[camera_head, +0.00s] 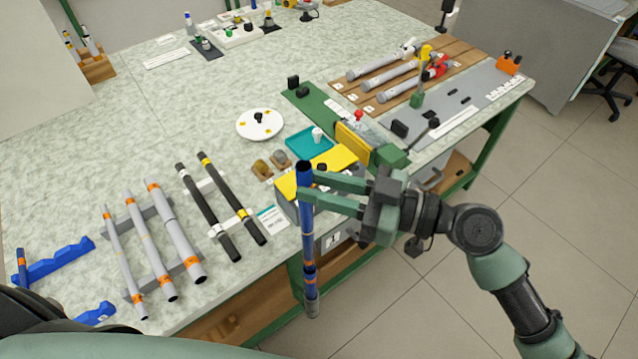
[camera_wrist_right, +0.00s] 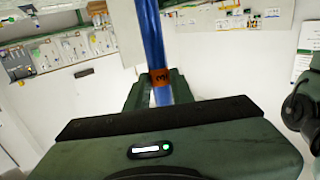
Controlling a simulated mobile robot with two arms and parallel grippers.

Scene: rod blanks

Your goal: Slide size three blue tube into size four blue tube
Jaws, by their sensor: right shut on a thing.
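A long blue tube (camera_head: 306,230) hangs nearly upright in my right gripper (camera_head: 306,190), which is shut on it near its open dark upper end. An orange band (camera_head: 309,269) rings it low down, with a short blue stretch and a grey end below. I cannot tell whether this lower part is a separate tube. In the right wrist view the blue tube (camera_wrist_right: 152,35) rises between the fingers, with an orange band (camera_wrist_right: 159,77) whose dark mark is hard to read. My left gripper is not in view.
Blue notched holders (camera_head: 62,262) lie at the left table edge. Grey tubes (camera_head: 172,230) and black tubes (camera_head: 230,200) rest on supports nearby. A green vise with a yellow plate (camera_head: 353,143) is behind my right gripper. The held tube hangs before the table's front edge.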

